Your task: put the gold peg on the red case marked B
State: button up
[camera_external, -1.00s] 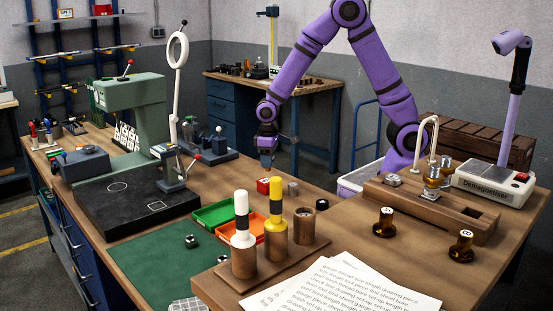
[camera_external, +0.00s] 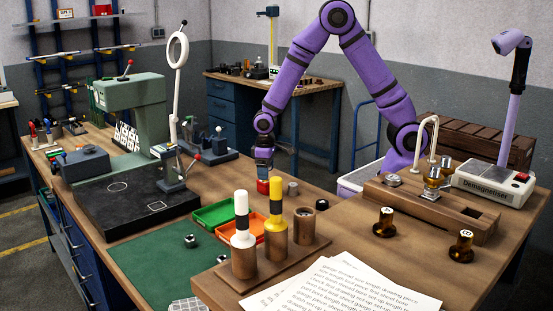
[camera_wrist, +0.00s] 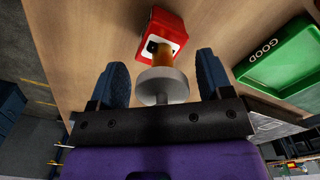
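The red case (camera_external: 262,188) stands on the bench beneath my gripper (camera_external: 264,166). In the wrist view the red case (camera_wrist: 172,22) shows a dark mark; I cannot read a letter on it. The gold peg (camera_wrist: 163,54) has a gold shaft and a wide grey disc. My gripper (camera_wrist: 162,78) has the peg between its fingers, around the grey disc, with the gold end pointing at the case. The gold end overlaps the case in the wrist view; I cannot tell whether they touch. The peg is hidden in the external view.
A grey cylinder (camera_external: 292,188) stands right of the case. The green tray (camera_external: 213,213), marked GOOD in the wrist view, and an orange tray (camera_external: 243,238) lie in front-left. A wooden stand (camera_external: 282,262) with white and yellow handles is nearer. Brass pieces A (camera_external: 384,222) and B (camera_external: 461,246) stand right.

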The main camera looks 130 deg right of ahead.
jog(key=shift+r, duration=0.1)
notch_tip(320, 180, up, 12)
jog(key=s+a+r+n+t, duration=0.1)
jog(key=a+r+n, duration=0.2)
jog(key=a+r, duration=0.6)
jog(key=a+r+n+t, duration=0.15)
jog(key=a+r, duration=0.35)
jog(key=a, duration=0.7)
jog(key=s+a+r+n+t, duration=0.2)
jog(key=s+a+r+n, duration=0.2)
jog(key=s+a, duration=0.9)
jog(key=shift+a+r+n+t, duration=0.2)
jog(key=shift+a+n+t, duration=0.15)
jog(key=shift+a+n, duration=0.65)
jog(key=shift+d, duration=0.25)
